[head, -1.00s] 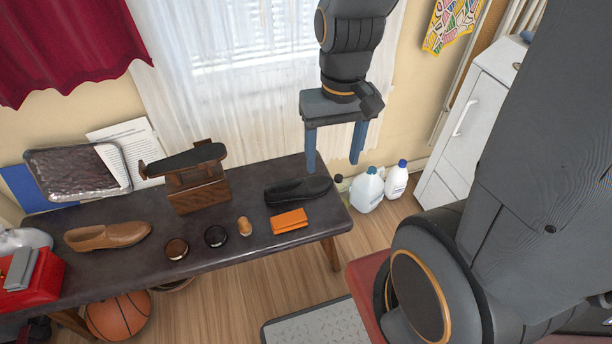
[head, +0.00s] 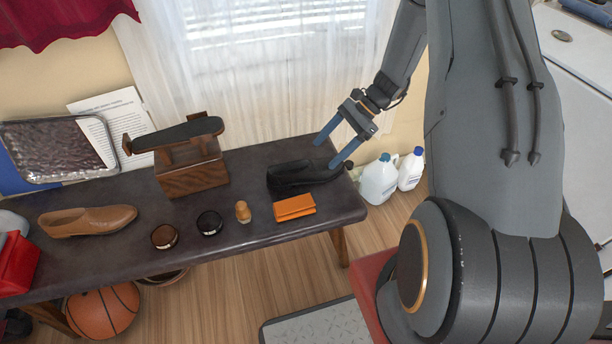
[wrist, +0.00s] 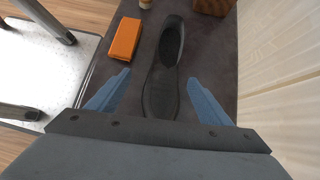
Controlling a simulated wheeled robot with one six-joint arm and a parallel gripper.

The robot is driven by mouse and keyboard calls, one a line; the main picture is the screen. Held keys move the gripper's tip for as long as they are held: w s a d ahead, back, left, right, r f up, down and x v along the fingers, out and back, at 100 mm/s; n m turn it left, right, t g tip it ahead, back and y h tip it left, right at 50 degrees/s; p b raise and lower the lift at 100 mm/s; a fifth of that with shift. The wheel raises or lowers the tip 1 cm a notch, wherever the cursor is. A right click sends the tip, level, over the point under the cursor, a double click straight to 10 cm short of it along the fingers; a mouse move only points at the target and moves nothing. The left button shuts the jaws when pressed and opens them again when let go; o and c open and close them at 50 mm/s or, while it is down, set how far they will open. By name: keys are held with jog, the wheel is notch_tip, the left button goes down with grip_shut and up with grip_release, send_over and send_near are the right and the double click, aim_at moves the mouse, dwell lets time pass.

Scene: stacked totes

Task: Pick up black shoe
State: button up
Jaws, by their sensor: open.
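The black shoe (head: 300,176) lies on the right part of the dark bench top (head: 250,237). In the wrist view the shoe (wrist: 164,75) lies lengthwise with its open top facing up. My gripper (head: 327,154) is open, with its blue fingers pointing down and left at the right end of the shoe. In the wrist view the near end of the shoe lies between the two spread fingers of my gripper (wrist: 157,92), with a gap on each side. I cannot tell how high the fingertips are above the bench.
A brown shoe (head: 87,221) is farther left. White jugs (head: 378,181) stand beyond the right end.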

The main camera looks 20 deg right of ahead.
aim_at(315, 162)
jog(key=shift+w+d+f, duration=0.15)
jog(key=shift+w+f, duration=0.15)
jog(key=shift+f, duration=0.35)
jog(key=shift+f+m, duration=0.25)
jog(key=shift+m, duration=0.05)
jog(key=x, duration=0.7)
jog(key=shift+w+a, duration=0.2)
jog(key=shift+a, duration=0.15)
jog(key=shift+c, duration=0.5)
jog(key=c, duration=1.2)
jog(key=shift+r, duration=0.1)
